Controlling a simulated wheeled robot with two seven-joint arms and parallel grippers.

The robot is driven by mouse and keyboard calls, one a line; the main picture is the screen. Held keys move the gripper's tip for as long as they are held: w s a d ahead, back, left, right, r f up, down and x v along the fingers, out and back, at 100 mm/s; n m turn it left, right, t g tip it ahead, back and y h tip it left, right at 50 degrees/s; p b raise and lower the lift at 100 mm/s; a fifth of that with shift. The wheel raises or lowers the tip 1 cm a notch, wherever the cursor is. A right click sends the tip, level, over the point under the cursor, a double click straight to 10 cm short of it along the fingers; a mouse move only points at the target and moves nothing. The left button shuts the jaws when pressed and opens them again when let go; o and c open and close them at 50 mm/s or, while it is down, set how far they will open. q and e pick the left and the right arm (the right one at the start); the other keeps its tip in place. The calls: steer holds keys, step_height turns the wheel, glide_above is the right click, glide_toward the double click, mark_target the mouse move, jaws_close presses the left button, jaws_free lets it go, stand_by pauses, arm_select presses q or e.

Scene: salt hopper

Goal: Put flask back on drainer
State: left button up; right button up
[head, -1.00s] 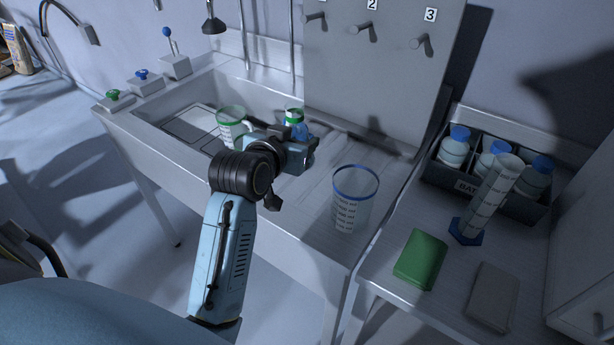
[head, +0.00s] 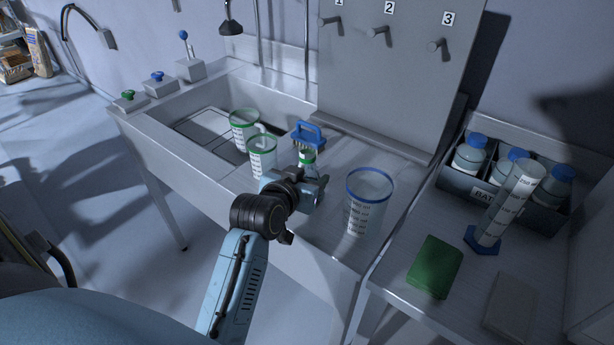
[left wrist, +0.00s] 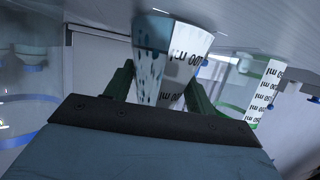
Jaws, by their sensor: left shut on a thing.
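In the left wrist view the flask (left wrist: 172,62), with black ml markings, sits between the two dark fingers (left wrist: 160,85). The drainer (head: 378,90) is the grey upright board behind the sink, with pegs numbered 1, 2 and 3. The pegs in view are bare. My right gripper is not in view.
Two green-rimmed beakers (head: 262,158) stand left of the gripper, and a blue-rimmed beaker (head: 368,205) stands right. Right, a side table holds a bottle crate (head: 466,189), a measuring cylinder (head: 507,206) and a green sponge (head: 434,266).

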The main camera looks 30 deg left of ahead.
arm_select(q)
steer(key=o, duration=1.2)
steer(key=shift+s+r, duration=0.15)
steer(key=shift+s, duration=0.05)
steer(key=p+v, duration=0.1)
steer(key=v, duration=1)
steer(key=shift+s, duration=0.3)
steer(key=shift+r, duration=0.1)
